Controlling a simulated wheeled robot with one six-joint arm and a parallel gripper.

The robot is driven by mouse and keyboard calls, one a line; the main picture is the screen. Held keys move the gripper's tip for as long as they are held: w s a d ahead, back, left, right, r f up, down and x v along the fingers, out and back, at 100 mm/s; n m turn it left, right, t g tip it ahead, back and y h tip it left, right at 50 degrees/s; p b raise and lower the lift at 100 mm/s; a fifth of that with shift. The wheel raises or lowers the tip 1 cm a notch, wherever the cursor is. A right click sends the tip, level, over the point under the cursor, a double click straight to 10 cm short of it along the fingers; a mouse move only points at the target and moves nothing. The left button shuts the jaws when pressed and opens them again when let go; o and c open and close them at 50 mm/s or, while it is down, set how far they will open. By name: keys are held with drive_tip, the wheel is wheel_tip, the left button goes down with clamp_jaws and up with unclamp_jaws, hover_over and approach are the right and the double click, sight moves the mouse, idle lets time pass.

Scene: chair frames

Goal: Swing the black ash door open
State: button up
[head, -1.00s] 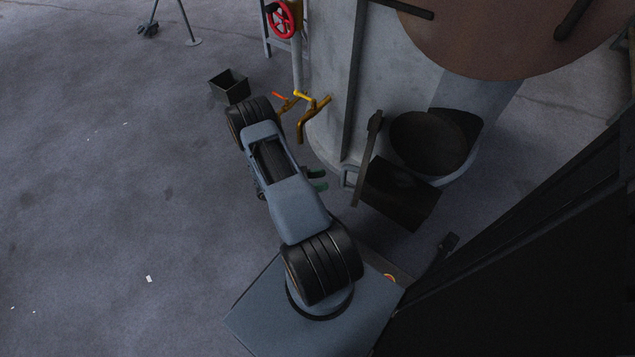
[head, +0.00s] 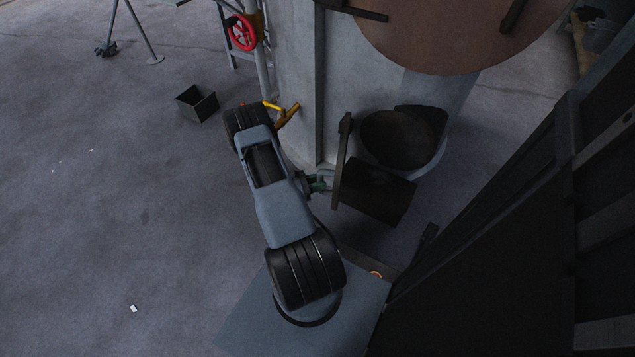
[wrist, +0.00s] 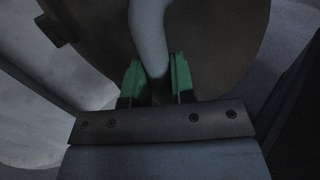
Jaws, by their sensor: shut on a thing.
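The black ash door (head: 342,160) shows nearly edge-on in the head view, beside a dark round mouth (head: 398,138) low on the grey furnace body. It stands out from that mouth. In the wrist view the door (wrist: 215,50) is a dark plate with a rounded lower edge. Its pale grey curved handle (wrist: 148,35) runs down between the green fingers. My gripper (wrist: 154,82) is shut on this handle; in the head view my gripper (head: 322,182) is at the door's left face. The handle's lower end is hidden by the fingers and palm.
A dark plate (head: 375,192) juts out below the mouth. A tall black structure (head: 480,260) stands close on the right. Yellow levers (head: 285,113), a red handwheel (head: 242,32) and an open black box (head: 197,103) are farther back.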

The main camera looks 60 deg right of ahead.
drive_tip(key=shift+w+f+b, duration=0.1)
drive_tip(key=shift+w+b, duration=0.5)
drive_tip(key=shift+w, duration=0.75)
drive_tip(key=shift+w+d+b, duration=0.15)
drive_tip(key=shift+w+b, duration=0.2)
drive_tip(key=shift+w, duration=0.75)
drive_tip(key=o, duration=0.9)
drive_tip(key=shift+o, duration=0.2)
drive_tip(key=p+v, duration=0.2)
drive_tip(key=v, duration=1.2)
drive_tip(key=shift+r+p, duration=0.2)
drive_tip(key=shift+p, duration=0.1)
